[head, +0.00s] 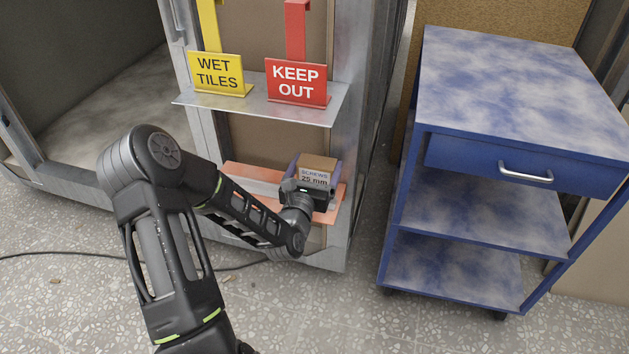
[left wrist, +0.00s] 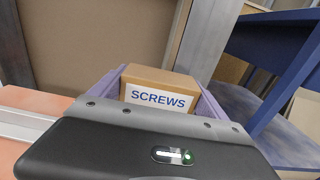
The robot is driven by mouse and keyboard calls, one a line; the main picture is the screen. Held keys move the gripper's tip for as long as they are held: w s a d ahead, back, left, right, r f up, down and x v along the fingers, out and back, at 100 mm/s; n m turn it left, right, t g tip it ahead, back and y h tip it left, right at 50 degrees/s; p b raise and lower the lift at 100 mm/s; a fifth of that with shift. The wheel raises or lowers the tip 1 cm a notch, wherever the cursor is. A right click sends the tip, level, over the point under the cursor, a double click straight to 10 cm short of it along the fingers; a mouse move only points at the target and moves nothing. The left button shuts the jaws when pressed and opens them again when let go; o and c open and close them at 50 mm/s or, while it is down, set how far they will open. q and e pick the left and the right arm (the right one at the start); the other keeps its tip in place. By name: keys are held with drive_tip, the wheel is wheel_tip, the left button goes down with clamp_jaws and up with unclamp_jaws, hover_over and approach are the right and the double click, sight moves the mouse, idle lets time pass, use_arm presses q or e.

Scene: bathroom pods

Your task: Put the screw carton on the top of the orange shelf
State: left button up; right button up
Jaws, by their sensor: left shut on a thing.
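The screw carton (head: 316,173) is a brown box labelled "SCREWS 25 mm", at the lower orange shelf in the head view. Its "SCREWS" label faces me in the left wrist view (left wrist: 158,97). The orange shelf (head: 236,171) is a low ledge on the grey metal frame. I cannot tell whether the carton touches the shelf. My right gripper is not in view.
A grey metal ledge (head: 205,101) above holds a yellow "WET TILES" sign (head: 217,73) and a red "KEEP OUT" sign (head: 297,82). A blue cart (head: 515,85) stands to the right. A dark cable (head: 60,254) lies on the floor. The orange shelf's left part looks clear.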

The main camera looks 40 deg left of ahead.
sight(317, 177)
use_arm(q)
drive_tip(key=shift+r, duration=0.1)
drive_tip(key=shift+f+b, duration=0.7)
drive_tip(key=shift+f, duration=1.25)
drive_tip(key=o, duration=1.8)
drive_tip(key=shift+c, duration=0.2)
